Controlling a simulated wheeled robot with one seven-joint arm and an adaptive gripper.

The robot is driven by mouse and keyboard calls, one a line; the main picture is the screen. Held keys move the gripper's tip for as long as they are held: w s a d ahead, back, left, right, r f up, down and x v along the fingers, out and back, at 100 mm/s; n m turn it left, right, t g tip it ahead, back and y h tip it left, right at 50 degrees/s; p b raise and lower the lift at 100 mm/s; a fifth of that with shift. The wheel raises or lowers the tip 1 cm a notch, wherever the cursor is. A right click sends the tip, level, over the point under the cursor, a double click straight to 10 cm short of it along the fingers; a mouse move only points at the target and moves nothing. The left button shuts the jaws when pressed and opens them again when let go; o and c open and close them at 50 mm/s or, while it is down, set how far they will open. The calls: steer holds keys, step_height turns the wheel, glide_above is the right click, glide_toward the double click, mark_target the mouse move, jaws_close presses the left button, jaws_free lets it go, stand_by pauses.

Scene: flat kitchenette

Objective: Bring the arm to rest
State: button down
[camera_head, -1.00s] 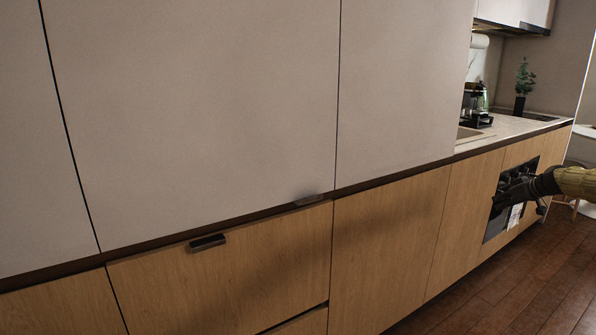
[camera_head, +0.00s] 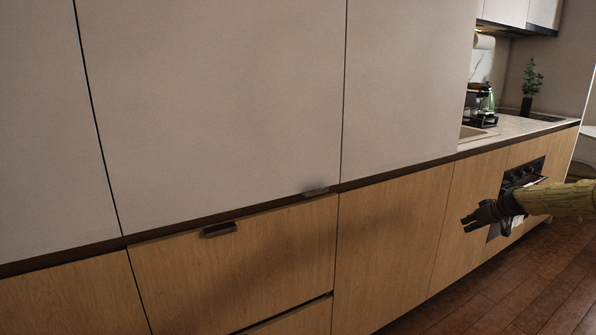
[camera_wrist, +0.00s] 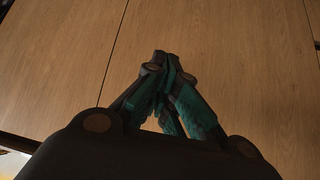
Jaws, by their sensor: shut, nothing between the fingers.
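My gripper (camera_head: 470,221) is at the right of the head view, at the end of my arm (camera_head: 550,200), which reaches in from the right edge. It points left, in front of the wooden lower cabinets (camera_head: 390,245), and looks apart from them. In the wrist view my gripper (camera_wrist: 163,58) has its fingertips together with nothing between them. Wooden cabinet fronts (camera_wrist: 215,40) with a dark seam fill the view behind it. My arm partly hides the oven (camera_head: 520,176).
The wooden floor (camera_head: 500,300) is clear.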

steer(key=s+a+f+g, duration=0.1)
steer(key=s+a+f, duration=0.3)
steer(key=a+f, duration=0.8)
steer(key=s+a+f+g, duration=0.2)
steer(key=s+a+f, duration=0.2)
steer(key=a+f, duration=0.75)
steer(key=s+a+f+m+g, duration=0.1)
steer(key=s+a+f, duration=0.5)
steer(key=s+a, duration=0.3)
steer(key=s+a+f+g, duration=0.1)
steer(key=s+a+f, duration=0.55)
steer(key=s, duration=0.45)
steer(key=s+a+f+g, duration=0.1)
steer(key=s+a+f, duration=0.15)
steer(key=s, duration=0.65)
steer(key=s+a+f+g, duration=0.1)
steer(key=s+a, duration=0.3)
steer(key=s, duration=0.5)
steer(key=s+r+m+g+h, duration=0.1)
steer(key=s+r, duration=0.1)
steer(key=s, duration=0.8)
steer(key=s+r+h, duration=0.1)
steer(key=s+r, duration=0.1)
steer(key=s, duration=0.9)
step_height(320, 180, up, 19)
steer(key=p, duration=2)
steer(key=shift+w+a+r, duration=0.15)
steer(key=shift+w+a, duration=0.1)
steer(key=shift+w, duration=0.1)
